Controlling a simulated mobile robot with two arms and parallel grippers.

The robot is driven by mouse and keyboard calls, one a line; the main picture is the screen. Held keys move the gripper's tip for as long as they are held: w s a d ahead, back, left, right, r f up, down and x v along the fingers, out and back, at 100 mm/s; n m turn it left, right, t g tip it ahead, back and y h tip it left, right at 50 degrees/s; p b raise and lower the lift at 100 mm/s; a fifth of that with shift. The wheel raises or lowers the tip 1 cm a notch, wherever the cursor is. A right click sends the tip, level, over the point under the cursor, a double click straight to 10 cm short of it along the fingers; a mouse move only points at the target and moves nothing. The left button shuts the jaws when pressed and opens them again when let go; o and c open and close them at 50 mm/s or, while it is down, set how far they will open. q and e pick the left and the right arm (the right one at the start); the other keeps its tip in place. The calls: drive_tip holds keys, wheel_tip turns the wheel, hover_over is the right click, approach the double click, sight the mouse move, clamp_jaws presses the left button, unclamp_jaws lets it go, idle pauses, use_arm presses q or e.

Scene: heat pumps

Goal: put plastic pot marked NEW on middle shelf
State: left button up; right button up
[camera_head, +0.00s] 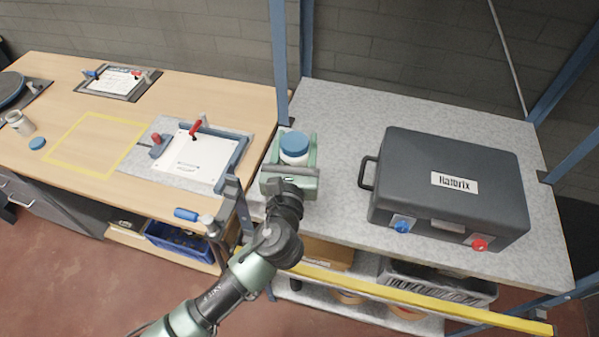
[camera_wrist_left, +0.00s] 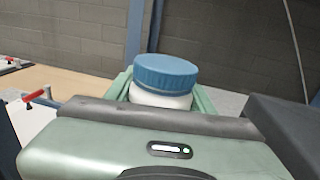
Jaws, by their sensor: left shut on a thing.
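A white plastic pot with a blue lid (camera_head: 294,147) stands upright between the fingers of my left gripper (camera_head: 292,153), at the left end of the grey shelf surface (camera_head: 340,120). My left gripper is shut on the pot. In the left wrist view the pot (camera_wrist_left: 165,82) shows its blue lid and a strip of white body above the gripper's housing. No NEW mark is readable on it. The pot's base is hidden, so I cannot tell whether it touches the shelf. My right gripper is not in view.
A dark case marked Haforix (camera_head: 450,185) fills the shelf's right side. Blue posts (camera_head: 279,60) and a yellow front bar (camera_head: 420,305) frame the rack. A wooden bench (camera_head: 200,95) with a clamped white board (camera_head: 195,155) is on the left. Bare shelf lies between pot and case.

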use_arm(q)
wheel_tip(320, 180, down, 6)
drive_tip(key=shift+r+b, duration=0.25)
drive_tip(key=shift+b, duration=0.2)
wheel_tip(320, 180, down, 5)
drive_tip(key=shift+r+b, duration=0.2)
drive_tip(key=shift+b, duration=0.35)
drive_tip(key=shift+f, duration=0.1)
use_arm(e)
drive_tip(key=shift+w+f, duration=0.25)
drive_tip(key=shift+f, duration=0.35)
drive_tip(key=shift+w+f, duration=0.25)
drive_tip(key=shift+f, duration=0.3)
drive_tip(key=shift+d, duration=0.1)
use_arm(q)
drive_tip(key=shift+f, duration=0.2)
drive_tip(key=o, duration=1.5)
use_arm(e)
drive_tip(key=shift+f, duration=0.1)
use_arm(q)
drive_tip(key=shift+r, duration=0.2)
